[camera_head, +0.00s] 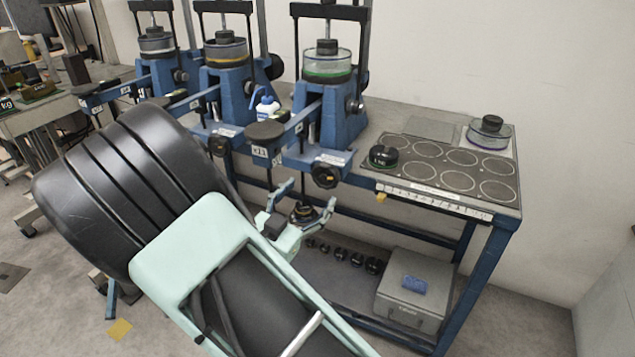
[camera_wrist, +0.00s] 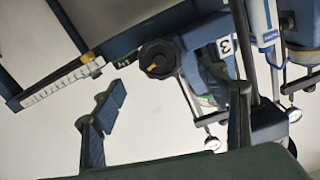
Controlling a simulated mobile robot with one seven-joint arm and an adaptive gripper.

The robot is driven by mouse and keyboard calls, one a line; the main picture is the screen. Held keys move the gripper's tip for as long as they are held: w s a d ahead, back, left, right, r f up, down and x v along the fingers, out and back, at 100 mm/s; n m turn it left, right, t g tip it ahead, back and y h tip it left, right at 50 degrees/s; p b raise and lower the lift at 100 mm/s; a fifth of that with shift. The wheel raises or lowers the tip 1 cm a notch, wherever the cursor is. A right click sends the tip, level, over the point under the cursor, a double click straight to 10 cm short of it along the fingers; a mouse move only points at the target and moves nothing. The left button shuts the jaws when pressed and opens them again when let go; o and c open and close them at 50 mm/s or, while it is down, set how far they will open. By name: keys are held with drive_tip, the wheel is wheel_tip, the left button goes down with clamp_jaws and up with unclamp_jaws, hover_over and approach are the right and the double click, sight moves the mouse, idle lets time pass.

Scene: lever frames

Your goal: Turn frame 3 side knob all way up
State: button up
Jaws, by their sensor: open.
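Frame 3, a blue lever frame (camera_head: 340,125) with a glass cell on top, is the rightmost of three frames on the bench in the head view. A black round knob (camera_head: 325,175) with a yellow mark sits low at its front right. A smaller side knob (camera_head: 357,106) is on the frame's upright. My gripper (camera_head: 306,196) is open, below and left of the front knob. In the wrist view, my gripper (camera_wrist: 178,92) has its fingers apart, with the knob beyond them and not touched.
The bench's right part has a dark plate (camera_head: 440,168) with marked circles, a black weight (camera_head: 383,156) and a glass cell (camera_head: 489,132). A grey case (camera_head: 411,290) and several black weights stand on the lower shelf. Hanging rods (camera_wrist: 190,100) show near my fingers.

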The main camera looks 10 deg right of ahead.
sight(324, 178)
drive_tip(key=x, duration=0.7)
drive_tip(key=shift+b, duration=0.3)
